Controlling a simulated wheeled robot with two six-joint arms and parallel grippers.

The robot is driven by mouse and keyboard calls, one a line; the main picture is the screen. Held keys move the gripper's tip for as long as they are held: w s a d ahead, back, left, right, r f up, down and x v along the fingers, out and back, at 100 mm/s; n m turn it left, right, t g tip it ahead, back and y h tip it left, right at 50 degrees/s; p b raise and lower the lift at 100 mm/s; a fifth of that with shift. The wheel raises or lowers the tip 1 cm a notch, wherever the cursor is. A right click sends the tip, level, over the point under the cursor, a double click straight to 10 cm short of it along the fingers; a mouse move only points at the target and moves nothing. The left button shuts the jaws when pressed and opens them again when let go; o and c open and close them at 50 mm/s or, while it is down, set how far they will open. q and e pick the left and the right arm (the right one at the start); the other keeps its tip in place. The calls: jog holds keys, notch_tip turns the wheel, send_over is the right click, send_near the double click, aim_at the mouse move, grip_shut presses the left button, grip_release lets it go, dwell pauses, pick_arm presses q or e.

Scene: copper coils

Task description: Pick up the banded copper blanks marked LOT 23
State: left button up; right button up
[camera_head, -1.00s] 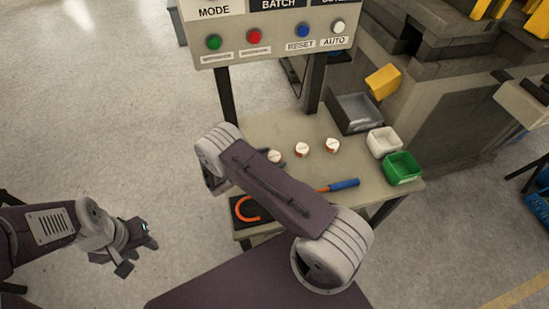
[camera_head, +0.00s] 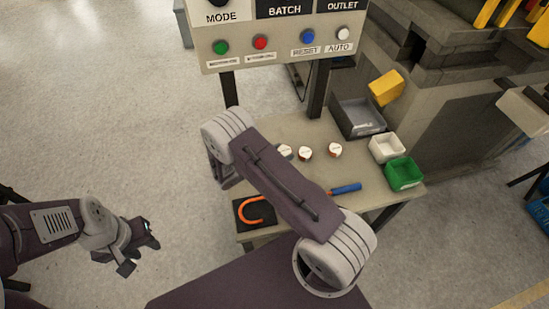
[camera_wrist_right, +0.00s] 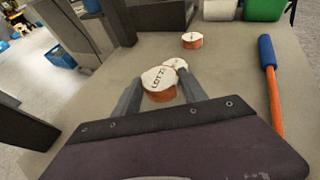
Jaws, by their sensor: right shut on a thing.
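Three copper blanks with white tops stand on the table: a left one (camera_head: 285,151), a middle one (camera_head: 305,153) and a right one (camera_head: 335,149). In the right wrist view, a blank with LOT 23 on its white top (camera_wrist_right: 159,79) sits between the fingers of my right gripper (camera_wrist_right: 160,92), which is shut on it. A second blank (camera_wrist_right: 178,63) is close behind it, partly hidden. A third blank (camera_wrist_right: 192,40) stands further off. In the head view my own arm hides the right gripper. My left gripper (camera_head: 140,250) hangs over the floor at left, its jaw gap unclear.
A grey bin (camera_head: 359,117), a white bin (camera_head: 387,149) and a green bin (camera_head: 403,174) line the right side. An orange hook shape (camera_head: 250,210) lies front left. A button panel (camera_head: 285,40) stands behind.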

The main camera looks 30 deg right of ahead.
jog(key=s+d+r, duration=0.3)
jog(key=d+r, duration=0.2)
jog(key=d, duration=0.3)
jog(key=shift+s+d+r+p, duration=0.2)
jog(key=shift+d+r+p, duration=0.05)
jog(key=shift+p, duration=0.05)
